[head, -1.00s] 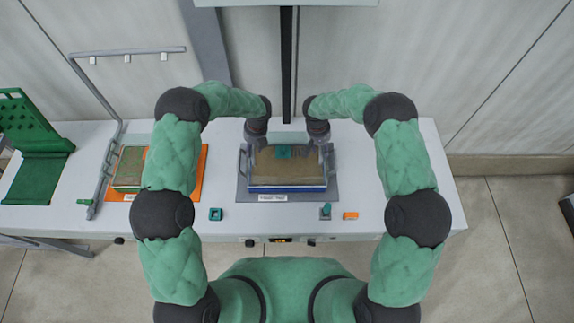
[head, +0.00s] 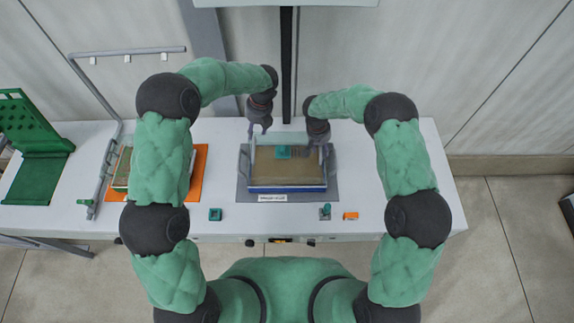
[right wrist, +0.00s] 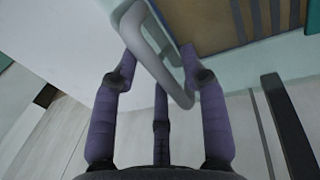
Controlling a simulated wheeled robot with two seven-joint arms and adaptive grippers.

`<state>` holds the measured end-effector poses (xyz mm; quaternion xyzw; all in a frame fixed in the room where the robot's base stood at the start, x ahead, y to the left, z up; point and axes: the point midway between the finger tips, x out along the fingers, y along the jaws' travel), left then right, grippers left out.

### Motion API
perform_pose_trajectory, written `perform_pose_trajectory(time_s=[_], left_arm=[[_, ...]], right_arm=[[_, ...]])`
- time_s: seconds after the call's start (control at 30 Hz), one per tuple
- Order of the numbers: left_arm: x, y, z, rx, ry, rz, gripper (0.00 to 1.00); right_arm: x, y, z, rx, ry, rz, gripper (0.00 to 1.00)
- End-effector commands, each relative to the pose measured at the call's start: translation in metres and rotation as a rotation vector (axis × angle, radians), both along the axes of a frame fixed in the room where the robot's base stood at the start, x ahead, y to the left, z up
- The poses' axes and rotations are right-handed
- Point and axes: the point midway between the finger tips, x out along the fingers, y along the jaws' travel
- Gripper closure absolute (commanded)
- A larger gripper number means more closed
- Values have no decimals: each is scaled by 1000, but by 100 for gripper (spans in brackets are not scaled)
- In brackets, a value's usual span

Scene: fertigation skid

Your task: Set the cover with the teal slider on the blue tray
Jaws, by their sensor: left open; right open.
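The cover (head: 285,173) has a brown panel, a pale frame, a grey handle at each side and a teal slider (head: 283,152) near its far edge. It lies over the blue tray (head: 287,189), whose blue near wall shows below it; I cannot tell how exactly it is seated. My left gripper (head: 259,130) is open and empty, beyond the cover's far left corner. My right gripper (head: 322,143) is open at the cover's far right. In the right wrist view, the grey handle (right wrist: 155,55) passes between the open fingers of that gripper (right wrist: 158,54).
The tray stands on a grey mat (head: 244,193). Left of it, an orange mat (head: 200,165) holds another tray (head: 122,168), partly hidden by my left arm. A teal block (head: 215,214), a grey-teal piece (head: 325,212) and an orange piece (head: 351,216) lie along the front edge.

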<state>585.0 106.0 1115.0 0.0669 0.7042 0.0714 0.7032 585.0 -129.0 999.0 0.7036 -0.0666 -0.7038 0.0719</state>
Motion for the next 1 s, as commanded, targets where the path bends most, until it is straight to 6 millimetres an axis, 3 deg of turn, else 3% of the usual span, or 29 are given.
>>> perform_pose_trajectory(time_s=[0.6, 1.0], left_arm=[[0, 0, 0, 0, -1, 0, 56], [0, 0, 0, 0, -1, 0, 56]], right_arm=[[1, 20, 100, 0, -4, 0, 56], [0, 23, 116, 0, 0, 0, 56]])
